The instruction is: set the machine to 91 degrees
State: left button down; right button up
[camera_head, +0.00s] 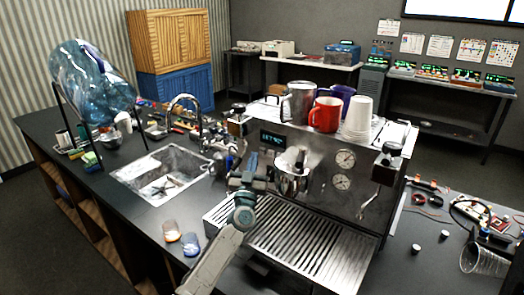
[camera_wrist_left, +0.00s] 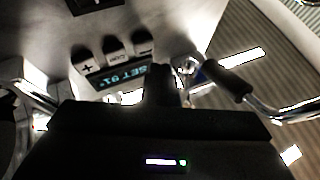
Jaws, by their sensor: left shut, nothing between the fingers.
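The espresso machine (camera_head: 310,180) stands on the dark counter. Its small display (camera_head: 272,141) is lit on the upper left of the front; the digits are hard to read there. In the left wrist view the display (camera_wrist_left: 122,77) appears turned round and seems to read "SET 91". Beside it are three buttons: a plus button (camera_wrist_left: 86,66), a middle button (camera_wrist_left: 116,54) and a minus button (camera_wrist_left: 143,45). My left gripper (camera_head: 247,176) is shut and empty, close to the front below the display. Its fingers (camera_wrist_left: 164,78) show near the display's end; contact cannot be told. My right gripper is out of view.
A red mug (camera_head: 325,114), a steel pitcher (camera_head: 298,103) and white cups (camera_head: 357,115) stand on the machine's top. A portafilter handle (camera_wrist_left: 229,80) is near my gripper. A clear cup (camera_head: 484,261) lies right.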

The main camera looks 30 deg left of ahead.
pick_arm(q)
jog(key=s+p, duration=0.1)
jog(key=s, duration=0.1)
jog(key=s+p, duration=0.1)
jog(key=s, duration=0.1)
jog(key=shift+s+a+r, duration=0.1)
jog(key=shift+s+a, duration=0.05)
jog(key=shift+a, duration=0.05)
dwell(0.8)
